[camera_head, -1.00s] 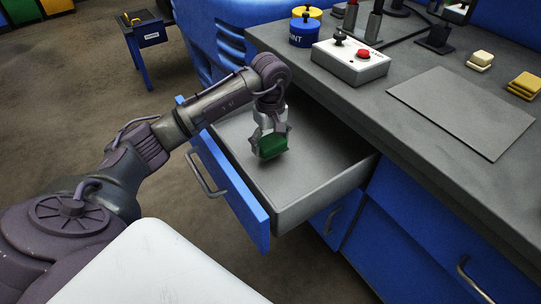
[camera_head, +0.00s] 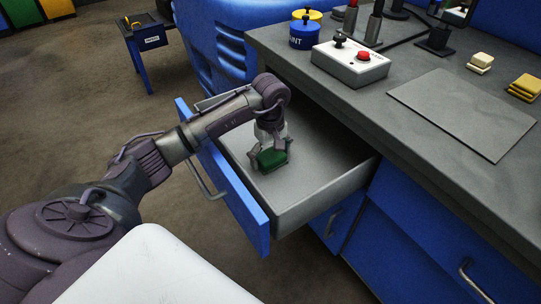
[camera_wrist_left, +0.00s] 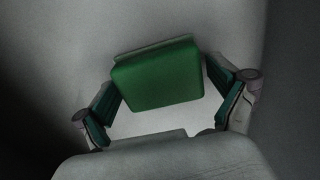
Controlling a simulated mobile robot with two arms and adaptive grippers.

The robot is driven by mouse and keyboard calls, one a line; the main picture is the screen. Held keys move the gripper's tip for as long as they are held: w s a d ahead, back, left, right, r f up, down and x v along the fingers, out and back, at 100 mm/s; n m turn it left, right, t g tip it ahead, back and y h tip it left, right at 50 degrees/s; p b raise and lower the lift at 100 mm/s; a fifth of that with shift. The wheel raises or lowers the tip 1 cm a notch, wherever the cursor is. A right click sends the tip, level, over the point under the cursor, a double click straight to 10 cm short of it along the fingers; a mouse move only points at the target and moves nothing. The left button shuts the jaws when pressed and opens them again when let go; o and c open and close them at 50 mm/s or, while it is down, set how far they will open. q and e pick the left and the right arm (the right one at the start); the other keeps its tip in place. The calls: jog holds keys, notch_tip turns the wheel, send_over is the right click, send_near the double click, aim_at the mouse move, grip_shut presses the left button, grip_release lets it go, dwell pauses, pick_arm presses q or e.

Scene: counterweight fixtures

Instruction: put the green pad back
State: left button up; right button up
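The green pad (camera_head: 272,160) lies on the floor of the open blue drawer (camera_head: 305,204), towards its left part. In the left wrist view the green pad (camera_wrist_left: 160,78) appears as a rounded block with a paler strip along its far edge. My left gripper (camera_head: 271,153) is low in the drawer right over the pad. Its two fingers (camera_wrist_left: 163,98) are spread on either side of the pad and look clear of its sides, though their tips are close to its edges. My right gripper is not in view.
On the grey counter (camera_head: 400,123) are a button box (camera_head: 350,65), a blue tin (camera_head: 304,35), a flat grey mat (camera_head: 462,112), and yellow (camera_head: 524,86) and cream (camera_head: 480,61) pads. The drawer's right part is clear.

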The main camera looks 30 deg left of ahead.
aim_at(271, 155)
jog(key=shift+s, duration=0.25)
pick_arm(q)
jog(key=shift+r, duration=0.2)
notch_tip(271, 155, up, 12)
jog(key=p, duration=0.1)
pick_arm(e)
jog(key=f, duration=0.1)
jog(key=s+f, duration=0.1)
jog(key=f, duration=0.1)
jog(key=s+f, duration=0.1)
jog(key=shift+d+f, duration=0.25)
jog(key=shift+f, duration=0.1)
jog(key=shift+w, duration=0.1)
